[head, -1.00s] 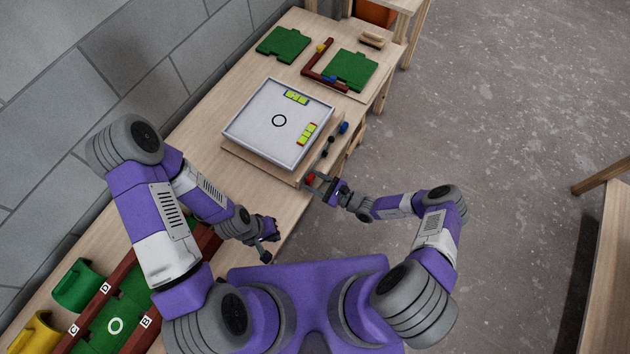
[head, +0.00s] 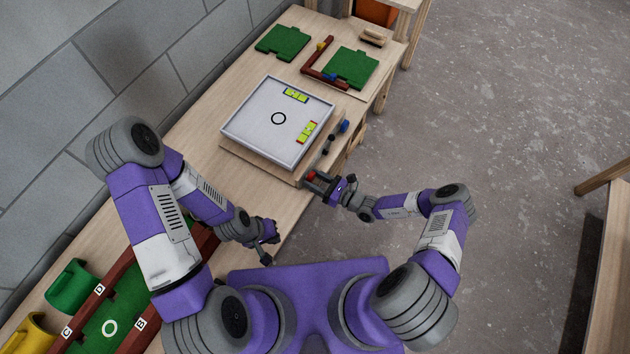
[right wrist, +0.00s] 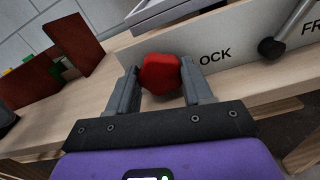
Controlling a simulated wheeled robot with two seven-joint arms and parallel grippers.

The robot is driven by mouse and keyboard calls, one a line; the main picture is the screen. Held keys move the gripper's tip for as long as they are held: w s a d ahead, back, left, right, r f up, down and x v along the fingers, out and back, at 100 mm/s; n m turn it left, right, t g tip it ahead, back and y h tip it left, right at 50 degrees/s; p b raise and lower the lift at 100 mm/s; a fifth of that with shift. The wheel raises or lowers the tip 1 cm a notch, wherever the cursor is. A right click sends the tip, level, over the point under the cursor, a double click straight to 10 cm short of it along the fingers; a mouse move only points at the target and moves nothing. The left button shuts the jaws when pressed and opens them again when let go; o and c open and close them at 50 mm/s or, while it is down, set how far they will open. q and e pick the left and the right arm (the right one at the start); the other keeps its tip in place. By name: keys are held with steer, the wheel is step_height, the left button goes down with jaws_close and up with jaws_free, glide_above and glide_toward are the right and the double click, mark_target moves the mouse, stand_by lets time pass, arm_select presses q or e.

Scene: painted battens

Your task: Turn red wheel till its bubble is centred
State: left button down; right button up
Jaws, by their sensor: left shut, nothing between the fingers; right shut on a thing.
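The red wheel (right wrist: 161,74) sits between the fingers of my right gripper (right wrist: 162,82), which is shut on it. In the head view the red wheel (head: 312,176) shows at the near corner of the white tilting tray (head: 262,125), with my right gripper (head: 318,181) on it. The tray carries two yellow-green bubble levels, one at the back (head: 296,95) and one at the right side (head: 307,132). Their bubbles are too small to read exactly. A black ring is drawn on the tray's middle. My left gripper (head: 268,252) is shut and empty over the table's near edge.
A blue wheel (head: 344,126) and a dark lever (head: 328,146) are on the tray base's right side. The lever (right wrist: 271,47) also shows beside lettering in the right wrist view. Green plates (head: 351,69) lie at the back. Green and yellow pieces stand at lower left.

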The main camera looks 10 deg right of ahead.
steer(key=shift+f+m, duration=0.1)
steer(key=shift+m, duration=0.4)
steer(key=o, duration=1)
steer(key=shift+o, duration=0.2)
steer(key=shift+s+d, duration=0.1)
steer(key=v, duration=0.7)
steer(key=shift+d, duration=0.15)
steer(key=shift+s, duration=0.1)
